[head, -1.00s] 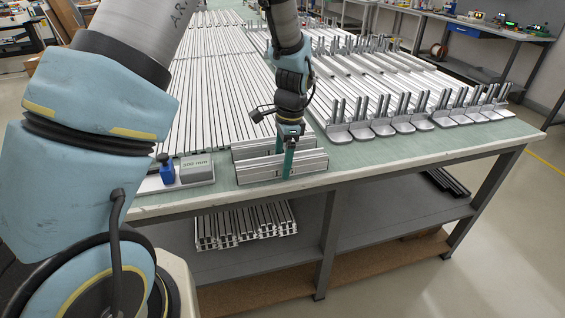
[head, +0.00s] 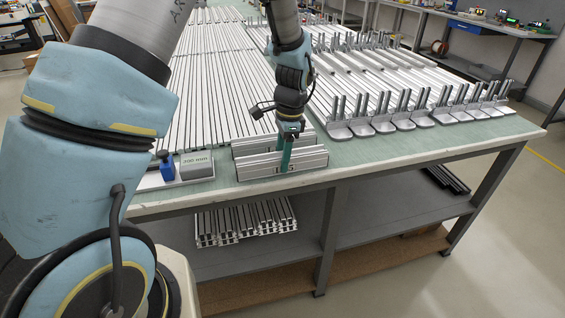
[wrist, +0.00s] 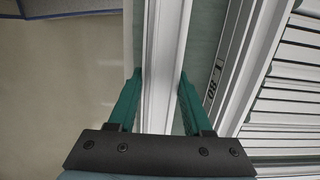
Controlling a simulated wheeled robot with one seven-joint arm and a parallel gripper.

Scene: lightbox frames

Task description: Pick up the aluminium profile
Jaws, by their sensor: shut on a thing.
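The aluminium profile (head: 310,158) is a silver grooved bar lying near the front edge of the table, roughly parallel to that edge. My gripper (head: 285,165) reaches down over its middle, with teal fingers on its front and back sides. In the wrist view the profile (wrist: 165,45) runs up the picture between the two fingers of my gripper (wrist: 160,85), which is shut on it. The part of the profile under the gripper body is hidden. I cannot see a gap between the profile and what it rests on.
A second silver bar (head: 250,146) lies just behind the profile. A blue bottle (head: 166,166) and a grey labelled block (head: 196,165) stand to the left. Long profiles (head: 215,90) cover the table behind, and several metal brackets (head: 383,125) stand at right. The table's front right is bare.

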